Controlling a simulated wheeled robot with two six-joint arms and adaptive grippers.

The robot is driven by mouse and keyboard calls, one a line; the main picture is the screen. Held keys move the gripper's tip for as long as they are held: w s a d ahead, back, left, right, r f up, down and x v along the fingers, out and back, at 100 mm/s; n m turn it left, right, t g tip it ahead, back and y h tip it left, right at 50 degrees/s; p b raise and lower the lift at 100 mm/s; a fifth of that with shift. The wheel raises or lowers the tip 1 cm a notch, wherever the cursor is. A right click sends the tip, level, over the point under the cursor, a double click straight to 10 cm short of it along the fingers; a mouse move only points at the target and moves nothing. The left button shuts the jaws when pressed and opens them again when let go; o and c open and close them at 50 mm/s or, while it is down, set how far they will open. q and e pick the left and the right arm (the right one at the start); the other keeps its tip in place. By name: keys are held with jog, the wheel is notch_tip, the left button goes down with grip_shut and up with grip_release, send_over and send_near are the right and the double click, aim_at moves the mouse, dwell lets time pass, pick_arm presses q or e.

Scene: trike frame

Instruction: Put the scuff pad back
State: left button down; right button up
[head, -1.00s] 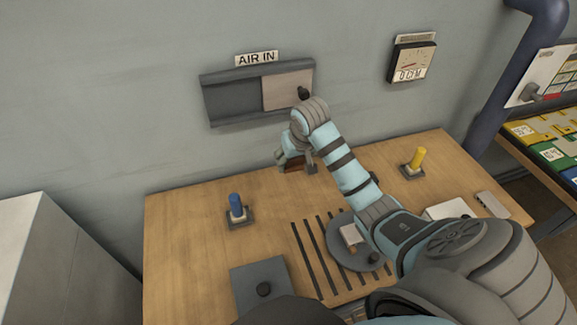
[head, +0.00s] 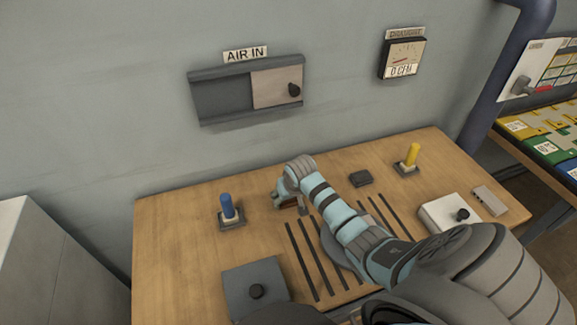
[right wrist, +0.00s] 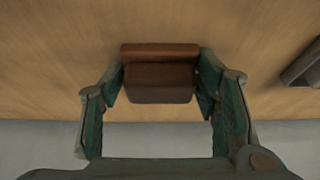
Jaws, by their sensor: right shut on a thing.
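The scuff pad looks like a reddish-brown block. In the right wrist view the scuff pad (right wrist: 160,82) sits between the two fingers of my right gripper (right wrist: 160,98), which is shut on it. In the head view my right gripper (head: 289,205) is low over the back middle of the wooden table, right of the blue-handled lever. Only a small part of the pad shows there, and I cannot tell whether it touches the table. My left gripper is not in view.
A blue lever (head: 228,210) stands left of the gripper and a yellow lever (head: 410,158) at the right. A small dark block (head: 360,178) lies between them. Dark slots (head: 300,260) run across the table. A grey plate with a knob (head: 256,285) is at front left.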

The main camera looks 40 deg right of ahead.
jog(key=shift+s+f, duration=0.2)
jog(key=shift+f, duration=0.05)
jog(key=o, duration=1.1)
jog(key=shift+a, duration=0.1)
jog(key=shift+o, duration=1.4)
jog(key=shift+f, duration=0.15)
jog(key=shift+o, duration=0.3)
jog(key=shift+w+f, duration=0.1)
jog(key=shift+w, duration=0.05)
